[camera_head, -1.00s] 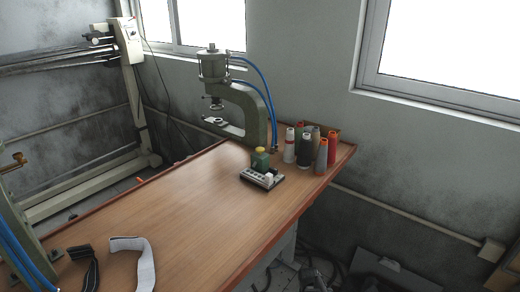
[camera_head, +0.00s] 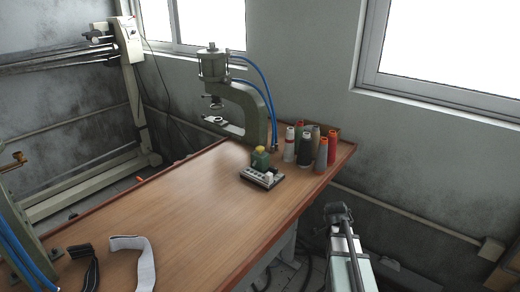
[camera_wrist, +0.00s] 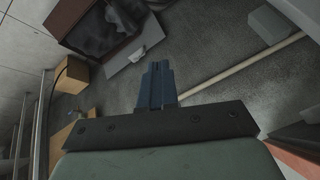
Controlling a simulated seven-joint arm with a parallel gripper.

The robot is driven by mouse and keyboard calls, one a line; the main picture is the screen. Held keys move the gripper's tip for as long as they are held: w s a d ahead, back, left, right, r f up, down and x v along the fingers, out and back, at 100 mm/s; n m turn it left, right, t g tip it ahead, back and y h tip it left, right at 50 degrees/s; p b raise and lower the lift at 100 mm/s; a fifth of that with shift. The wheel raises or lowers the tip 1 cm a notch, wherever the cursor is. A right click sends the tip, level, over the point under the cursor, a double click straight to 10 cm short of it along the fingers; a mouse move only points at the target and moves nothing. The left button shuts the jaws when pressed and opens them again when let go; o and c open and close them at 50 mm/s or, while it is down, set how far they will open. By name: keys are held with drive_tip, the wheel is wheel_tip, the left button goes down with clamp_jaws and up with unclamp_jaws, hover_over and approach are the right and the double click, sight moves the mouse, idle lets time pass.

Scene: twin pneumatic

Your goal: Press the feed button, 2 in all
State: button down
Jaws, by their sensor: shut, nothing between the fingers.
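A small dark panel (camera_head: 250,177) with light marks or keys lies on the wooden table, near its right edge. A green and yellow block (camera_head: 260,159) stands at its back, and a small white piece sits at its right end. I cannot tell which part is the feed button. My gripper (camera_head: 338,209) is to the right of the table, beyond its edge and well apart from the panel. In the wrist view my gripper (camera_wrist: 158,68) has its dark blue fingers shut together and empty. The panel is not visible there.
Several thread spools (camera_head: 305,150) stand close behind and right of the panel. A green press (camera_head: 250,105) with blue hoses stands at the table's back. A white strap (camera_head: 135,258) and a black strap (camera_head: 85,266) lie at the front left. The middle of the wooden table (camera_head: 190,205) is clear.

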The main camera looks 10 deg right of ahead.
drive_tip(key=w+d+r+m+t+h, duration=0.1)
drive_tip(key=w+d+r+m+t, duration=0.2)
drive_tip(key=r, duration=0.8)
drive_tip(key=w+a+r+t, duration=0.1)
drive_tip(key=w+a+r, duration=0.1)
drive_tip(key=a+r, duration=0.1)
drive_tip(key=w+a+r+n+t, duration=0.1)
drive_tip(key=w+a+r, duration=0.1)
drive_tip(key=r, duration=0.4)
drive_tip(key=w+a+r+t+y, duration=0.1)
drive_tip(key=w+a+r, duration=0.2)
drive_tip(key=a+r, duration=0.1)
drive_tip(key=shift+r+n+t, duration=0.3)
drive_tip(key=shift+r, duration=0.3)
drive_tip(key=w+a+r+n+t, duration=0.1)
drive_tip(key=w+a+r, duration=0.1)
drive_tip(key=a+r, duration=0.25)
wheel_tip(320, 180, up, 11)
drive_tip(key=n+g+y, duration=0.3)
drive_tip(key=n+y, duration=0.4)
drive_tip(key=n, duration=0.2)
hover_over(262, 148)
drive_tip(key=shift+s+a+f, duration=0.1)
drive_tip(key=shift+s+f, duration=0.05)
drive_tip(key=shift+f, duration=0.05)
drive_tip(key=shift+f, duration=0.15)
drive_tip(key=shift+f, duration=4.25)
drive_tip(key=shift+f, duration=0.15)
drive_tip(key=shift+f, duration=0.3)
